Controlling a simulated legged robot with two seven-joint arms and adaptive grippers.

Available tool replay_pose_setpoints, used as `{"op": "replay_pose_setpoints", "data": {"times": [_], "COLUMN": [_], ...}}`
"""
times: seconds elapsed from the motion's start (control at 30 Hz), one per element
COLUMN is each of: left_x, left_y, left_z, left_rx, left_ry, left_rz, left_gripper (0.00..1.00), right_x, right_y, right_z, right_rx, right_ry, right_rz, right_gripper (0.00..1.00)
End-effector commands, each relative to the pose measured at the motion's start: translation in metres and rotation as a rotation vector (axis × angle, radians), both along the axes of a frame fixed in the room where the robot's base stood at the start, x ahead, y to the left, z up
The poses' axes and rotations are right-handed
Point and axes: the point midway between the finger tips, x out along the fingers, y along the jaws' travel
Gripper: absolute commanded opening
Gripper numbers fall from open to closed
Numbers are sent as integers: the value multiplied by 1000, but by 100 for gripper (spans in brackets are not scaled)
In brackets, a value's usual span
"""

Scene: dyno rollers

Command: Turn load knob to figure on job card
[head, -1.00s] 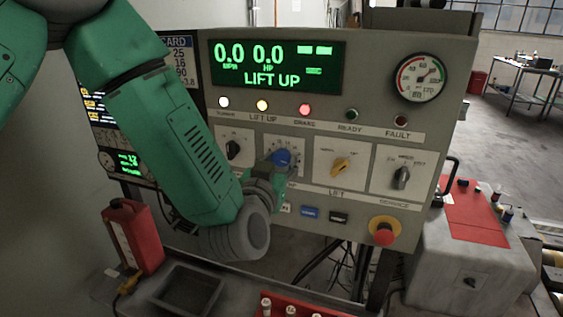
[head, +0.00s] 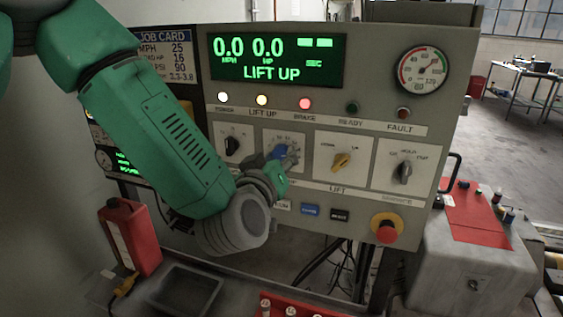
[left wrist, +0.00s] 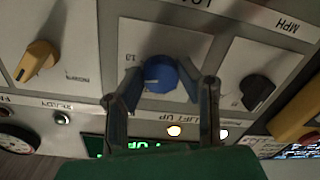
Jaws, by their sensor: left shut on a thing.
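The blue load knob (head: 280,152) sits on a white plate with a printed scale on the grey control panel. My left gripper (head: 284,166) is at this knob, its fingers partly hiding it in the head view. In the left wrist view the fingers (left wrist: 165,98) stand on either side of the blue knob (left wrist: 160,74) and are shut on it. The job card (head: 165,58) at the panel's upper left reads MPH 25, HP 16 and PSI 90. The display (head: 276,62) reads 0.0 MPH, 0.0 HP and LIFT UP. The right gripper is not in view.
A black knob (head: 232,145) is left of the blue one, a yellow knob (head: 341,161) and grey knob (head: 403,172) right. A red emergency button (head: 387,232) is at lower right. A red bottle (head: 131,237) and dark tray (head: 186,289) stand below.

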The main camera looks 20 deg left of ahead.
Motion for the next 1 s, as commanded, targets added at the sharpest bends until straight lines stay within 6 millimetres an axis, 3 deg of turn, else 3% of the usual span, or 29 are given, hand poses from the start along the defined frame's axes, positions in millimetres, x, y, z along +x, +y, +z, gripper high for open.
{"op": "replay_pose_setpoints", "data": {"times": [0.57, 0.6, 0.67, 1.0], "left_x": [1, 1, 1, 0], "left_y": [0, 0, 0, 0], "left_z": [5, 5, 5, 1], "left_rx": [-49, -49, -49, -47], "left_ry": [-11, -11, -11, -1], "left_rz": [1, 1, 2, -1], "left_gripper": [2, 34, 50, 50], "right_x": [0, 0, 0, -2], "right_y": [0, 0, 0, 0], "right_z": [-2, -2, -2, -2], "right_rx": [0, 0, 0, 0], "right_ry": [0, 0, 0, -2], "right_rz": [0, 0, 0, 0], "right_gripper": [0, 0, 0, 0]}}
